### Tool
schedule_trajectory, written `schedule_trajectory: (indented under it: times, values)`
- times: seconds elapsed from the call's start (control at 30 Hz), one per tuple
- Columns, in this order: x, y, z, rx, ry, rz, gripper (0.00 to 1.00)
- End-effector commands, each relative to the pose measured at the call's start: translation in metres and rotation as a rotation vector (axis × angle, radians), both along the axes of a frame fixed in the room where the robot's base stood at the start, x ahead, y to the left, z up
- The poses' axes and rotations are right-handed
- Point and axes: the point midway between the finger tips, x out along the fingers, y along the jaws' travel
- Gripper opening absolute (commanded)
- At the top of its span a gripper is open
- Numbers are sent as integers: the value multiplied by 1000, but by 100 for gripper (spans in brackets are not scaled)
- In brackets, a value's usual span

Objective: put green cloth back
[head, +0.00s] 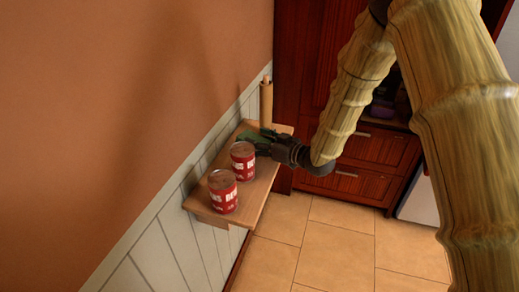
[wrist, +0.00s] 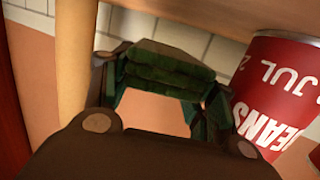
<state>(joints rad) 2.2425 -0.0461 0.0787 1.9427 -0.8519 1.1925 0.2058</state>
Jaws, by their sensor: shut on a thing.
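The green cloth (head: 250,136) is at the far half of a small wooden wall shelf (head: 257,192), behind the red cans. In the wrist view the folded green cloth (wrist: 165,72) lies across between the fingers. My gripper (head: 266,141) reaches in from the right at shelf level and is shut on the cloth; its dark fingers hide part of it. Whether the cloth touches the shelf top cannot be told.
Two red cans (head: 243,160) (head: 222,191) stand on the shelf; one (wrist: 277,95) is close beside my gripper. A tan wooden cylinder (head: 266,102) stands at the shelf's far end. Red cabinets (head: 345,180) are behind; the tiled floor (head: 330,240) is clear.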

Motion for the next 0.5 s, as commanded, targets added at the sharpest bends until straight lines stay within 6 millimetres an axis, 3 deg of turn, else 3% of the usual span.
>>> schedule_trajectory:
  times: [0.3, 0.5]
  values:
    - [0, 0, -32, 1, 1, -1, 40]
    - [0, 0, -37, 1, 0, -1, 40]
